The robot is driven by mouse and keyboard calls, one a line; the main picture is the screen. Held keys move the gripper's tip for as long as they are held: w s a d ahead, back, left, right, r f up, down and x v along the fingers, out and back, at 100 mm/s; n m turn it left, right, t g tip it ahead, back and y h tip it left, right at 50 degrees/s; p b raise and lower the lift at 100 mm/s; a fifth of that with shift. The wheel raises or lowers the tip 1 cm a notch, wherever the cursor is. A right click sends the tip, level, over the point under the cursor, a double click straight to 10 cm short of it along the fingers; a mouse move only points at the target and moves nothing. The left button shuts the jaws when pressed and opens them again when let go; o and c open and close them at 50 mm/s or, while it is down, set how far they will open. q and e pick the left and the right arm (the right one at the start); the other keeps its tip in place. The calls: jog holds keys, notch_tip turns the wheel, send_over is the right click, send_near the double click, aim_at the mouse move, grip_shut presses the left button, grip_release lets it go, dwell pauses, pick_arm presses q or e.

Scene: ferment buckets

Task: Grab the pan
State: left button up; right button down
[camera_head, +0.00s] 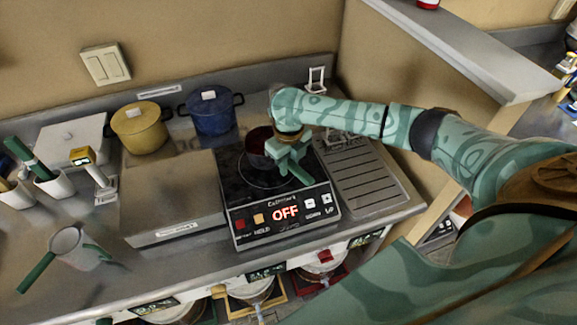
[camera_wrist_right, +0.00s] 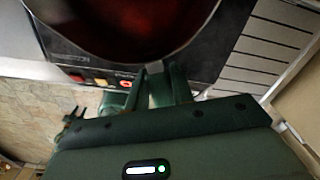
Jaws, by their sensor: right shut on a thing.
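The pan (camera_head: 257,141) is a dark pot with a reddish inside, standing on the black induction cooker (camera_head: 237,190) in the middle of the counter. My right arm and gripper cover much of it in the head view. My right gripper (camera_head: 290,162) is at the pan's front right side, pointing down, and is shut on the pan. The right wrist view shows the pan's round dark red inside (camera_wrist_right: 130,22) close beyond the fingers (camera_wrist_right: 155,85). The exact grip point on its handle is hard to see. My left gripper is not in view.
A yellow pot (camera_head: 141,130) and a blue pot (camera_head: 211,112) stand behind the cooker. A grey box (camera_head: 172,195) is at its left, a ribbed drainboard (camera_head: 362,180) at its right. A strainer (camera_head: 68,243) and utensil cups are far left. The cooker's display reads OFF.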

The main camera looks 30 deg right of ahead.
jog(key=s+a+r+p, duration=0.3)
jog(key=s+a+r, duration=0.5)
jog(key=a+r, duration=0.2)
jog(key=shift+s+a+r+p, duration=0.2)
jog(key=shift+a+r+p, duration=0.15)
jog(key=shift+a, duration=0.15)
dwell(2.1)
